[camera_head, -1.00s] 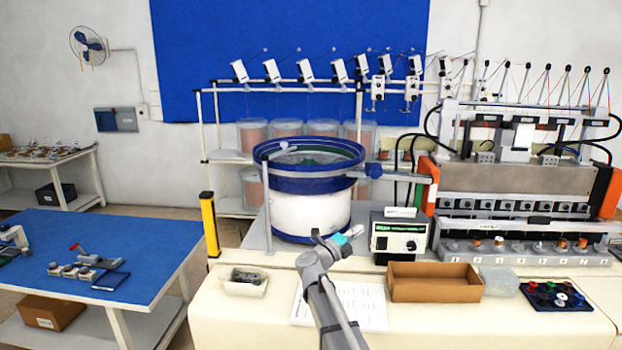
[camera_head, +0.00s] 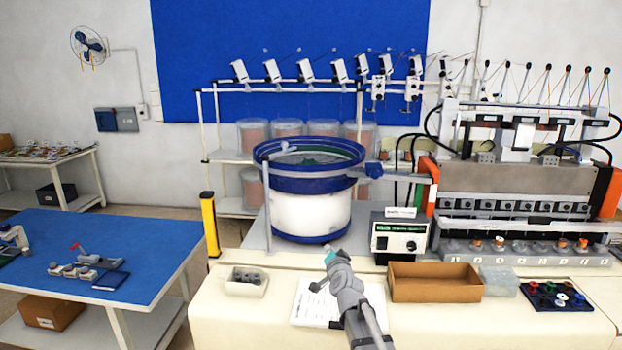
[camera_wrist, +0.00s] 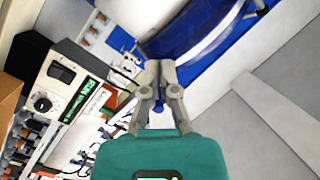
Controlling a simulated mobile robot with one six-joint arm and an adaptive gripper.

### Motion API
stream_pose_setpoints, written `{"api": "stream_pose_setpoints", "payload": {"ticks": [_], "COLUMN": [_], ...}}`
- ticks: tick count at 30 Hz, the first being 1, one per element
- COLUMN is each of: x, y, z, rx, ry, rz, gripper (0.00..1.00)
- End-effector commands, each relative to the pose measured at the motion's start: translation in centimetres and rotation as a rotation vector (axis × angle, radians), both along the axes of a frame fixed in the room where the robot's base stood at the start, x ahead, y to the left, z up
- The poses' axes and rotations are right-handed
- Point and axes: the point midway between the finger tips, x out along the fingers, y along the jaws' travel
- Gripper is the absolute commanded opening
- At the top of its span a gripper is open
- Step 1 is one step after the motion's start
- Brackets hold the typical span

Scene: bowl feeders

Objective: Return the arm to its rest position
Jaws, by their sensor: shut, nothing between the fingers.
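My arm (camera_head: 352,296) reaches up from the bottom of the head view, over the front of the cream bench. In the head view, its end is small, and the fingers are hard to make out. In the wrist view, my gripper (camera_wrist: 159,72) shows its two grey fingers close together with their tips meeting, and nothing held between them. Beyond the tips is the blue base of the bowl feeder (camera_wrist: 190,35). The bowl feeder (camera_head: 310,212) also stands behind my arm in the head view.
A controller box (camera_head: 400,236) stands right of the feeder. A cardboard tray (camera_head: 435,290), a white parts box (camera_head: 246,289) and a paper sheet (camera_head: 312,308) lie on the bench around my arm. A yellow post (camera_head: 210,224) stands at the bench's left edge.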

Motion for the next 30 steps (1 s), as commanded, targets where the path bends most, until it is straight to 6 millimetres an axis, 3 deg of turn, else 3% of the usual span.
{"api": "stream_pose_setpoints", "payload": {"ticks": [8, 18, 24, 30], "x": [-4.5, -12.2, -17.7, -22.2], "y": [-0.4, -3.4, -6.2, -8.7], "z": [-5.7, -12.3, -15.2, -16.7], "rx": [-0.217, -0.455, -0.570, -0.640], "ry": [0.268, 0.643, 0.885, 1.076], "rz": [0.164, 0.314, 0.375, 0.409], "gripper": [0.00, 0.00, 0.00, 0.00]}}
